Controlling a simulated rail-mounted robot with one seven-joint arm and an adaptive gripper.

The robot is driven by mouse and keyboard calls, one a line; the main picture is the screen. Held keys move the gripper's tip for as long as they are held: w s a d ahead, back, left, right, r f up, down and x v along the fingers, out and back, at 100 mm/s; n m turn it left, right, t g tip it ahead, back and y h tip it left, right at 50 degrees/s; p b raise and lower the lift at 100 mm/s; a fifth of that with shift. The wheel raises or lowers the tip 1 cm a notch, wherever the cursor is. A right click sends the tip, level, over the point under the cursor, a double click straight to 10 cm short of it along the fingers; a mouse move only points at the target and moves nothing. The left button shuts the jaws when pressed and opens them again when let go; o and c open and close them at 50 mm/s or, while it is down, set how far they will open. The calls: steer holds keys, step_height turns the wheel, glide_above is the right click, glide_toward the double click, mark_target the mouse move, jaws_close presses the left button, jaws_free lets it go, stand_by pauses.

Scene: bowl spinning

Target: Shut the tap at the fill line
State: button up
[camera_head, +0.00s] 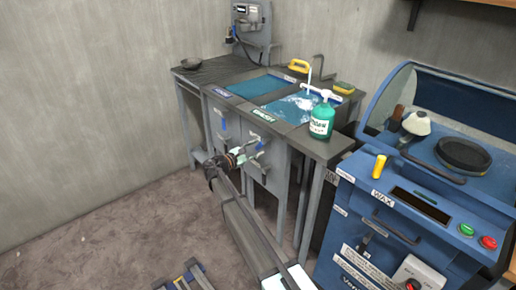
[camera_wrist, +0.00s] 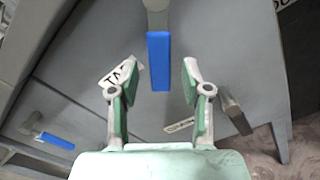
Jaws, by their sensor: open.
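My gripper (camera_head: 250,151) is open and empty in front of the sink unit's front panel. In the wrist view, a blue lever handle (camera_wrist: 158,62) hangs straight down from a grey fitting, between the fingertips of my gripper (camera_wrist: 161,74) and apart from both. A second blue lever (camera_wrist: 55,141) lies at the lower left, nearly sideways. The right basin (camera_head: 299,104) holds blue water with a white, disturbed patch beneath a tall spout (camera_head: 310,72). The left basin (camera_head: 257,87) holds calmer blue water. I cannot make out a fill line.
A green pump bottle (camera_head: 321,121) stands on the front right rim of the sink. A dark bowl (camera_head: 191,63) sits on the left drainboard. A blue wax machine (camera_head: 400,215) stands close on the right. The floor (camera_head: 90,225) at left is clear.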

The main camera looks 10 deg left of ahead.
steer(key=shift+x, duration=0.9)
jaws_close()
